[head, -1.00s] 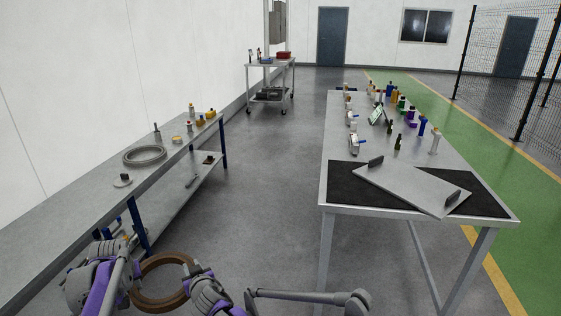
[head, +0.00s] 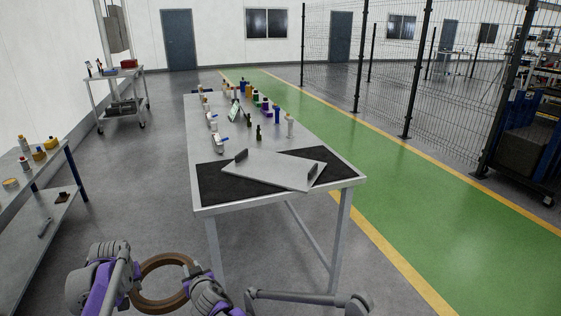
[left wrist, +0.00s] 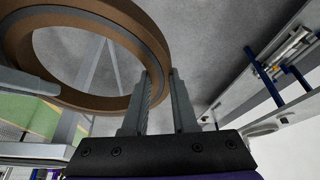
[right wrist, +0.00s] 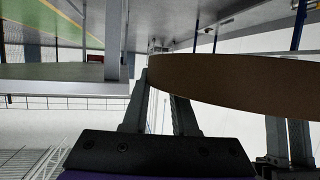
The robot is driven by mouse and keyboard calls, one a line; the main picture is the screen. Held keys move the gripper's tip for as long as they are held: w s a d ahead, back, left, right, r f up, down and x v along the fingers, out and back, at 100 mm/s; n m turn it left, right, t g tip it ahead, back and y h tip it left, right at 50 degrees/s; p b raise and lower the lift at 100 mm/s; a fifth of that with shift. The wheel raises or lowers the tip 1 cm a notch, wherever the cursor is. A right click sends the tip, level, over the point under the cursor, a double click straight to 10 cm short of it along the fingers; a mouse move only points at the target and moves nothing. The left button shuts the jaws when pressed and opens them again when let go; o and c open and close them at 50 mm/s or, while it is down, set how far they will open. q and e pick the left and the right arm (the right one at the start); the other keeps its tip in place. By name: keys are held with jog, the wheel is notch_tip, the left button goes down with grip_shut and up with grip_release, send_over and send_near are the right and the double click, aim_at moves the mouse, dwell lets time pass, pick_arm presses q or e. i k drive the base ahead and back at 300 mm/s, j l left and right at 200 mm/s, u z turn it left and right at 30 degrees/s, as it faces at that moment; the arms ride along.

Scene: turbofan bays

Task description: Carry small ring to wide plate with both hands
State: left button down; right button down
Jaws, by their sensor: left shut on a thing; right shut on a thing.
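The small ring (head: 163,260) is brown with a dark inner band. It hangs between my two grippers, low at the front of the head view. My left gripper (head: 134,277) is shut on its left side; in the left wrist view the ring (left wrist: 150,32) meets the fingers (left wrist: 160,90). My right gripper (head: 192,275) is shut on its right side; in the right wrist view the ring (right wrist: 240,82) meets the fingers (right wrist: 163,95). The wide plate (head: 275,171) is a flat grey sheet with two dark upright handles, lying on the table ahead, apart from the ring.
The plate's table (head: 205,120) has black mats (head: 222,186) and several bottles toward its far end. A side bench (head: 12,190) stands at the left, a cart (head: 122,100) beyond it. A mesh fence (head: 385,75) runs along the right. Grey floor is open left of the table.

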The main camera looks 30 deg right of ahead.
aim_at(275, 165)
jog(key=z, duration=0.95)
